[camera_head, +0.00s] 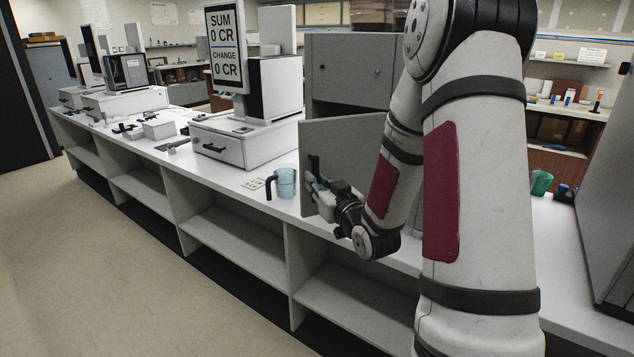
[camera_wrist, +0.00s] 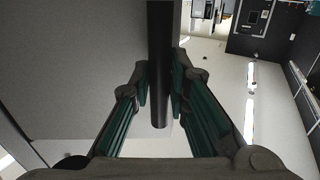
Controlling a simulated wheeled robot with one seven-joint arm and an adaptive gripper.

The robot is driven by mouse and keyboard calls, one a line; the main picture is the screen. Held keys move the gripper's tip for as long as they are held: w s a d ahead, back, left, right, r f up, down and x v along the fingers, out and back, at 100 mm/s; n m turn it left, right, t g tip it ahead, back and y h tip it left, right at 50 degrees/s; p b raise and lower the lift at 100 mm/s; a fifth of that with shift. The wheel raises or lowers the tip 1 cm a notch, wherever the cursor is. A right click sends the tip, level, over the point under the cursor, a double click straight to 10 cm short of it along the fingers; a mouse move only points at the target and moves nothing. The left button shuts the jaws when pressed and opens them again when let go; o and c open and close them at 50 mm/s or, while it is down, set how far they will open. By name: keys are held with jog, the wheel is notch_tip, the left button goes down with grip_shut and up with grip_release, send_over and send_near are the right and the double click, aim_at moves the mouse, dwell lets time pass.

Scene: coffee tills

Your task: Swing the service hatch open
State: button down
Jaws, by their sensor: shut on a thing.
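The service hatch (camera_head: 345,138) is an upright grey panel on the counter, right of the middle in the head view, partly hidden behind my arm. In the wrist view its flat grey face (camera_wrist: 70,65) fills the left side. A dark vertical bar handle (camera_head: 315,167) is at its left edge; it also shows in the wrist view (camera_wrist: 160,50). My gripper (camera_head: 318,186) is at this handle. In the wrist view its fingers (camera_wrist: 159,95) stand on both sides of the bar and are shut on it. The hatch's hinge side and exact angle are hidden.
A clear mug (camera_head: 286,183) with a dark handle stands on the white counter (camera_head: 232,176), just left of the hatch. A till with a price display (camera_head: 225,48) stands further left. A grey cabinet (camera_head: 345,68) is behind the hatch. The floor in front is clear.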

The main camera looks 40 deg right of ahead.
jog(key=shift+s+d+p, duration=0.15)
jog(key=shift+s+p, duration=0.3)
jog(key=shift+s, duration=2.3)
jog(key=c, duration=1.4)
grip_release()
jog(key=shift+c, duration=0.2)
notch_tip(320, 180, up, 10)
